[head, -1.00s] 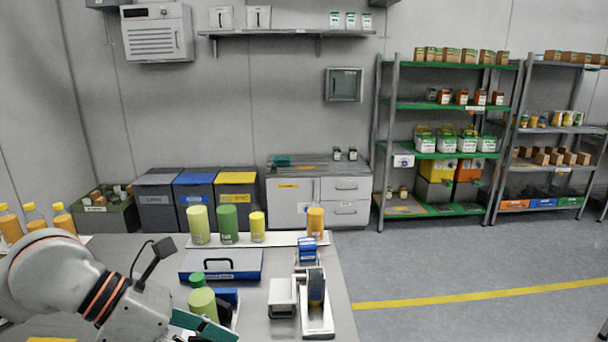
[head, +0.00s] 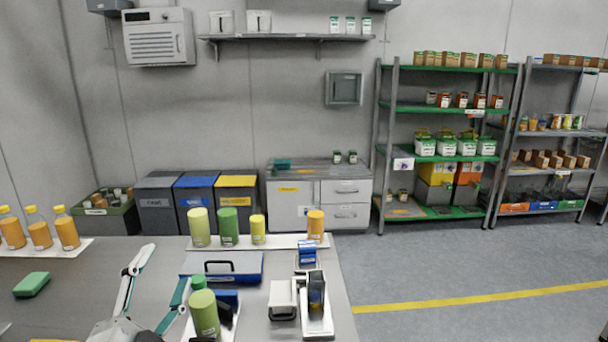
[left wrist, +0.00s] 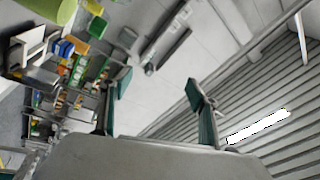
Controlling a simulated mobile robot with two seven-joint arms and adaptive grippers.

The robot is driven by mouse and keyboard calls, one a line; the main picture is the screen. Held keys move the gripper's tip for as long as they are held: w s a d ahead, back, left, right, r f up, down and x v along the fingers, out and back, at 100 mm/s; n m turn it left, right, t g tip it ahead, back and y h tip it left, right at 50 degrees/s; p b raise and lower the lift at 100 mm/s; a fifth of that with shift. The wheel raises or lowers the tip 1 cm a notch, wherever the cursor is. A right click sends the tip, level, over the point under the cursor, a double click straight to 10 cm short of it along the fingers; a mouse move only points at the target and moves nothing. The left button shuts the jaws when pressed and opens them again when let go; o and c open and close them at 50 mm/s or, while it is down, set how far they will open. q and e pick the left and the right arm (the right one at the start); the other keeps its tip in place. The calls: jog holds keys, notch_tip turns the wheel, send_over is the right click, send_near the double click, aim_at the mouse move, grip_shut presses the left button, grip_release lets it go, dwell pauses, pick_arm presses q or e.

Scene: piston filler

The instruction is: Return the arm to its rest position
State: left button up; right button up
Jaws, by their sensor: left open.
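My left gripper (head: 164,270) is at the lower left of the head view, over the near part of the grey workbench (head: 85,270). Its two fingers point up the picture and stand well apart, with nothing between them. In the left wrist view the same open gripper (left wrist: 157,88) is also empty, and that view is strongly tilted. The rest of my left arm is mostly below the head view's lower edge. My right arm and gripper are not in view.
A light green bottle (head: 205,314) stands close right of the gripper. Behind are a blue-grey case (head: 240,266) and a row of cylinders, including a dark green one (head: 229,226). A green block (head: 32,284) and orange bottles (head: 66,232) are left. The bench between is clear.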

pick_arm(q)
jog(key=s+a+f+n+g+y, duration=0.2)
jog(key=a+f+g, duration=0.15)
jog(key=f, duration=0.45)
jog(key=s+a+f+n+g+y, duration=0.2)
jog(key=s+a+f+g+y, duration=0.15)
jog(key=f, duration=0.45)
jog(key=s+a+f+n+g, duration=0.1)
jog(key=s+a+f+g, duration=0.15)
jog(key=s+f, duration=0.45)
jog(key=s+a+f+n+g, duration=0.1)
jog(key=s+a+f+g, duration=0.1)
jog(key=s+f+g, duration=0.35)
jog(key=w+d+f+n+t+h, duration=0.1)
jog(key=d+f+t+h, duration=0.4)
jog(key=d+f, duration=1)
jog(key=shift+w+d+f+n+h, duration=0.15)
jog(key=shift+w+d+n+h, duration=0.15)
jog(key=shift+d+n+h, duration=0.7)
jog(key=shift+a+h, duration=0.25)
jog(key=shift+a, duration=0.2)
